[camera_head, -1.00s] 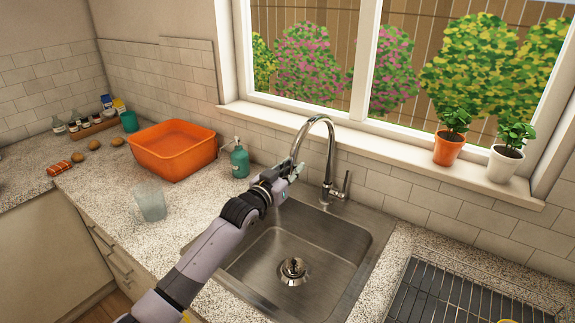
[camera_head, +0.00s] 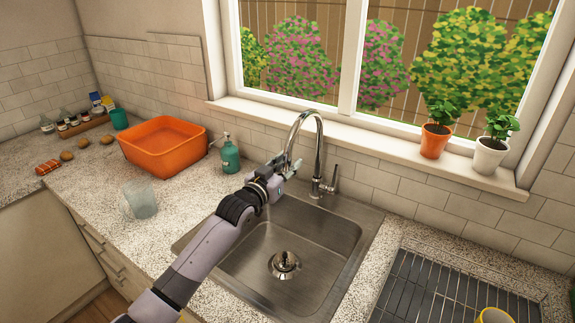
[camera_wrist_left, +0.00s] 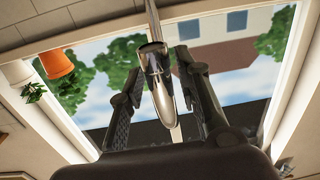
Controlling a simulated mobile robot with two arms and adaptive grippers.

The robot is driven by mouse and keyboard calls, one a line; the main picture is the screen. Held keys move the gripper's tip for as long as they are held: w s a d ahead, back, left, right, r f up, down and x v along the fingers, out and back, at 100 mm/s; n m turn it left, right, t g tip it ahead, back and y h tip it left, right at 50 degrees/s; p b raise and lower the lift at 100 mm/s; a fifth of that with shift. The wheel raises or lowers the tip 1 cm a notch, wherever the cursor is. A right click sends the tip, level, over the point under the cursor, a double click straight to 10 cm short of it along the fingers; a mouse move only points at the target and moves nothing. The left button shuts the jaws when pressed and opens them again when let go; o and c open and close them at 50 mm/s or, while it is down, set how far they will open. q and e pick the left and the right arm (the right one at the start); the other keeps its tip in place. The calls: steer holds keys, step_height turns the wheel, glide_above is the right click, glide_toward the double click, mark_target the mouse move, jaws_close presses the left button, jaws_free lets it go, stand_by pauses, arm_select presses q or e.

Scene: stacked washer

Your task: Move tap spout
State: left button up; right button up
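The chrome tap spout (camera_head: 306,114) arches over the steel sink (camera_head: 326,262) from its base at the back rim. Its end points down beside my left gripper (camera_head: 287,166), whose arm comes in from the lower left. In the left wrist view the spout end (camera_wrist_left: 158,80) sits between the two dark fingers of my left gripper (camera_wrist_left: 160,86). The fingers are apart, one on each side, with narrow gaps showing between them and the spout. In the head view the fingers partly hide the spout's tip. My right gripper is not in view.
The tap handle (camera_head: 333,177) stands right of the spout base. A green soap bottle (camera_head: 230,158), orange tub (camera_head: 160,152) and clear glass (camera_head: 141,200) are left of the sink. A drying rack (camera_head: 430,290) is at right. Potted plants (camera_head: 433,142) line the windowsill.

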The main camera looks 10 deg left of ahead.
arm_select(q)
steer(key=shift+o, duration=0.6)
steer(key=shift+a, duration=0.1)
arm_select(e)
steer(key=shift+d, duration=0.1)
arm_select(q)
steer(key=shift+s+f, duration=0.1)
steer(key=v, duration=1.2)
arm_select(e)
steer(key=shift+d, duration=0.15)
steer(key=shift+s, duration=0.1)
